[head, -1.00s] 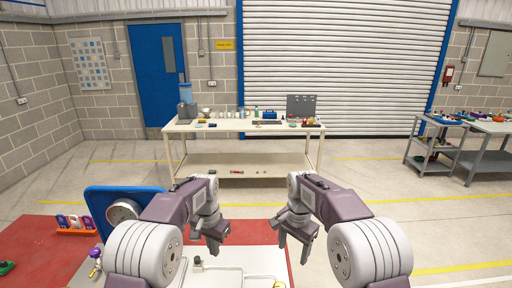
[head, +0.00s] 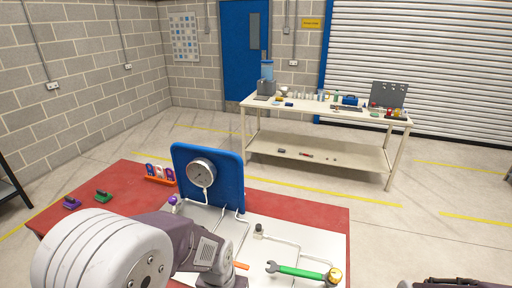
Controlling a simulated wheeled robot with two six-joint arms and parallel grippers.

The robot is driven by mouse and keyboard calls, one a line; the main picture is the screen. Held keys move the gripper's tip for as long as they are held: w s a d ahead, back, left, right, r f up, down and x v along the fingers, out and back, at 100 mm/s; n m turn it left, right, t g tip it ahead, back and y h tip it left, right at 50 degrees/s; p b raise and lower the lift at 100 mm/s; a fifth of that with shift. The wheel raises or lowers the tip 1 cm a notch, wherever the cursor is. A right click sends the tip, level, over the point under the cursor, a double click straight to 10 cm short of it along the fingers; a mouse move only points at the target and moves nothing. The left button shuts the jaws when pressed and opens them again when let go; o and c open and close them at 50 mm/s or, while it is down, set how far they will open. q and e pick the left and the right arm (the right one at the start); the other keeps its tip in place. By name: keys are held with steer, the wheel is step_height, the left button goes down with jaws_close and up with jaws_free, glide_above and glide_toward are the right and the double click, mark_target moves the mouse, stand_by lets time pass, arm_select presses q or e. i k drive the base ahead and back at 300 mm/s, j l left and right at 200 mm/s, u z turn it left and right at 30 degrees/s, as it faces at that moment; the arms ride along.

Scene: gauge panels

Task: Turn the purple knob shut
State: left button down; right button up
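The purple knob (head: 173,200) sits on a small fitting at the left foot of the blue gauge panel (head: 228,180), in the head view. A round white dial gauge (head: 201,172) is on the panel's front. White pipes run from the panel across a pale board (head: 318,246) on the red table. My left arm comes in at the lower left, in front of the knob and the panel's foot. Its wrist reaches the bottom edge, and its fingers do not show. Only a sliver of my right arm shows at the bottom right; its gripper is out of view.
A green wrench (head: 300,271) lies near a brass-coloured fitting (head: 334,275). A dark-topped fitting (head: 259,229) stands on the board. An orange rack (head: 160,181) holds several tags. Purple (head: 72,202) and green (head: 103,196) items lie on the red table (head: 130,187). A workbench (head: 320,150) stands behind.

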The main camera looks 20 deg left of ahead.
mark_target(172, 200)
steer(key=u, duration=1.45)
steer(key=i+j, duration=0.3)
steer(key=j, duration=0.15)
steer(key=i+j+u, duration=0.15)
steer(key=i+j, duration=0.15)
steer(key=j, duration=0.2)
steer(key=i+j, duration=0.3)
steer(key=j, duration=0.15)
steer(key=i, duration=0.55)
steer(key=j+u, duration=0.05)
